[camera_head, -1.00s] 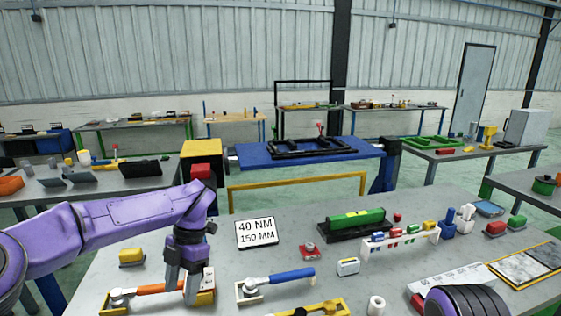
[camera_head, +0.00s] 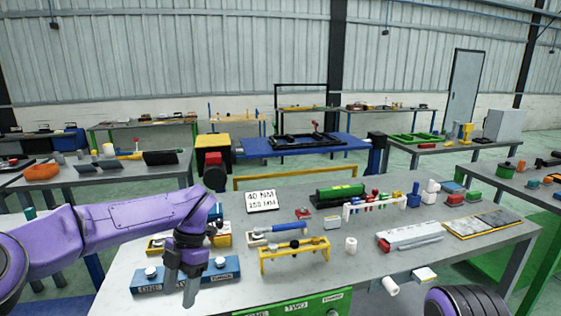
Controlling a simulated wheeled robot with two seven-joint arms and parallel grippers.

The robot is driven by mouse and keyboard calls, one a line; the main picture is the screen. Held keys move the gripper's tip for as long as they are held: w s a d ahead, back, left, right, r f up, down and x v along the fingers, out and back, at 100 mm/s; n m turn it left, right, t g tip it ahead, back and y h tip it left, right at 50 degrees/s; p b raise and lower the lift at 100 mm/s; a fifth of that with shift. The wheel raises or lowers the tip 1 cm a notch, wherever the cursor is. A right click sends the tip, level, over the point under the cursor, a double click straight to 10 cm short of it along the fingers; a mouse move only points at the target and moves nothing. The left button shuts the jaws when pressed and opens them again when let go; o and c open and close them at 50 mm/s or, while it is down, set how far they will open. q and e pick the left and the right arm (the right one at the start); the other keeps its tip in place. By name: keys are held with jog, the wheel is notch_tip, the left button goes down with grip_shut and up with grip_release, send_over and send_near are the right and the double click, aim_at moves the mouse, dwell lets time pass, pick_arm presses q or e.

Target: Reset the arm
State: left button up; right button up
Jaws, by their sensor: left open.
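My left arm comes in from the left in purple, with its dark grey left gripper (camera_head: 181,286) pointing down. The fingers are apart and hold nothing. They hang in front of a blue labelled block (camera_head: 212,275) at the near left part of the grey workbench (camera_head: 335,272). I cannot tell whether they touch it. A dark rounded part of my other arm shows at the bottom right edge, but its gripper is out of view.
A yellow rack (camera_head: 294,250) and a blue-handled tool (camera_head: 278,229) lie right of the gripper. A white roll (camera_head: 390,286) is at the near edge. A blue table (camera_head: 255,148) stands beyond.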

pick_arm(q)
jog(key=s+a+f+m+t+y+b, duration=0.1)
jog(key=s+a+f+m+t+y, duration=0.2)
jog(key=f, duration=0.6)
jog(key=s+a+f+m+t+y+b, duration=0.25)
jog(key=f+m, duration=0.35)
jog(key=f, duration=0.4)
jog(key=s+a+f+m+t+y, duration=0.2)
jog(key=a+f+m+t+y, duration=0.15)
jog(key=f, duration=0.55)
jog(key=s+f+m+g+h+b, duration=0.1)
jog(key=s+f+m+h, duration=0.3)
jog(key=s, duration=0.7)
jog(key=s+d+f+m+h+b, duration=0.1)
jog(key=s+f+m+h, duration=0.3)
jog(key=s, duration=0.8)
notch_tip(320, 180, down, 2)
jog(key=shift+s+f+m+g, duration=0.2)
jog(key=shift+m+g, duration=0.2)
jog(key=shift+m, duration=0.85)
pick_arm(e)
jog(key=f, duration=0.6)
jog(key=shift+w, duration=0.4)
pick_arm(q)
jog(key=shift+w, duration=0.1)
